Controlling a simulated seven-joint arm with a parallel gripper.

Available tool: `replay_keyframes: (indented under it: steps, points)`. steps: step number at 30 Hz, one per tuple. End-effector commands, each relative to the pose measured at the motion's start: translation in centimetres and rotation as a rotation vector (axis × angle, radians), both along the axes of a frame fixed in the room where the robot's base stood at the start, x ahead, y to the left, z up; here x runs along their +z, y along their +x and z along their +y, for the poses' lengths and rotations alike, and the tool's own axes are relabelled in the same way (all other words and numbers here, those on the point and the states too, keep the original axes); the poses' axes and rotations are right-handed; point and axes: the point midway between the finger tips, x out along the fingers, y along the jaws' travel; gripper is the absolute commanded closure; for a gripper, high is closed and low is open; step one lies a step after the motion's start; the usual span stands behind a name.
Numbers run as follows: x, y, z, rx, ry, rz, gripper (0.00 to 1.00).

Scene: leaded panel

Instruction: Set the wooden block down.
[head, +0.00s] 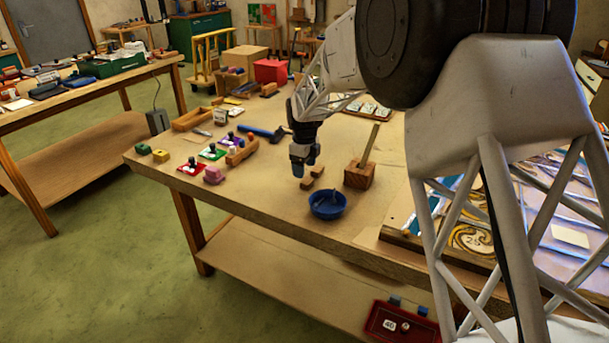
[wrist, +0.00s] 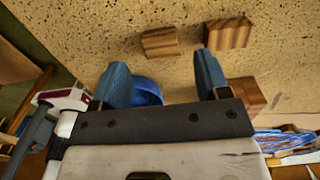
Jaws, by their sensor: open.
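Two small striped wooden blocks lie on the workbench. In the wrist view one block (wrist: 160,43) is ahead of the gap between my fingers and the other block (wrist: 228,33) is to its right. The head view shows these blocks (head: 307,184) (head: 318,171) just below and right of my gripper (head: 304,168). My gripper is open, with its blue fingers (wrist: 161,62) apart and nothing between them. Both blocks appear to rest on the bench, apart from the fingers. Which one the task means, I cannot tell.
A blue bowl (head: 327,205) stands nearby, partly hidden by a finger in the wrist view. A wooden holder (head: 360,175) with an upright stick stands to the right. The leaded panel (head: 470,238) is at right.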

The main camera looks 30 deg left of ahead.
Motion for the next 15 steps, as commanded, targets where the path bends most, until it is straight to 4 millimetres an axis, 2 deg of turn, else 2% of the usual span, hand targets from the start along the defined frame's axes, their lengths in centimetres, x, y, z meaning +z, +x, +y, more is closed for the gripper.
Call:
replay_keyframes:
  steps: [6,15]
  points:
    - [3.6,0.0,0.0,0.000,0.000,0.000,0.31]
    - [6.6,0.0,0.0,0.000,0.000,0.000,0.31]
